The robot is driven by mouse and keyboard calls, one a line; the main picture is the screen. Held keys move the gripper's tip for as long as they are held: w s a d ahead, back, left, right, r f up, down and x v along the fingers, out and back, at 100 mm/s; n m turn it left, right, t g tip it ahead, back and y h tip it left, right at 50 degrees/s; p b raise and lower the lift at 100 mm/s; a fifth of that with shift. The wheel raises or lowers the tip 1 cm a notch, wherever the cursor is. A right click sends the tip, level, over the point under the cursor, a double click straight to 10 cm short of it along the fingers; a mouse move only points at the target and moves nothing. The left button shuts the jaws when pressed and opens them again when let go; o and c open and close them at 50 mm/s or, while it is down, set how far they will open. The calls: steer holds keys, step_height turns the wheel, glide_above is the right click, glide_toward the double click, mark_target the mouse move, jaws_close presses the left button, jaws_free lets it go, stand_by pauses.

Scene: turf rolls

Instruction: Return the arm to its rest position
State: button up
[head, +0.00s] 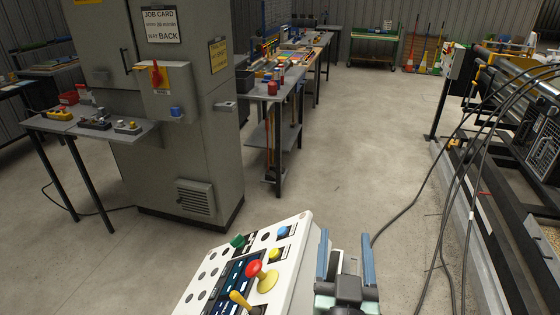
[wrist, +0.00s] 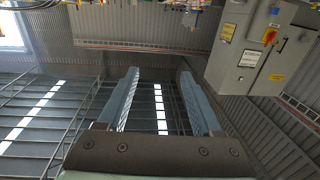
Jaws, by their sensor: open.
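My gripper (head: 346,258) is at the bottom of the head view, just right of a white control panel (head: 208,282). Its two blue-grey fingers stand apart and point up in the picture, with nothing between them. In the wrist view my gripper (wrist: 161,100) is also open and empty. Past its fingers I see the corrugated ceiling or wall and bright strips, and the grey cabinet (wrist: 250,50) appears at upper right. From these views I cannot tell whether the gripper touches the panel.
The panel carries a red mushroom button (head: 254,268), a yellow lever (head: 240,300) and several other buttons. A grey cabinet (head: 200,130) stands behind it. Black cables (head: 450,180) hang beside the machine at right. The concrete floor (head: 350,150) between is clear.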

steer(key=a+r+n+t+y, duration=0.1)
steer(key=a+r+t, duration=0.15)
steer(key=r, duration=0.75)
steer(key=a+r+t, duration=0.2)
steer(key=a+r, duration=0.1)
steer(key=r, duration=0.8)
steer(key=s+a+r+t+y, duration=0.1)
steer(key=s+a+r+t, duration=0.1)
steer(key=s+r, duration=0.3)
steer(key=s+a+r+n+t+y, duration=0.1)
steer(key=s+a+r+t, duration=0.2)
steer(key=r, duration=1)
steer(key=shift+s+r, duration=0.35)
steer(key=shift+s, duration=0.9)
steer(key=shift+f, duration=0.15)
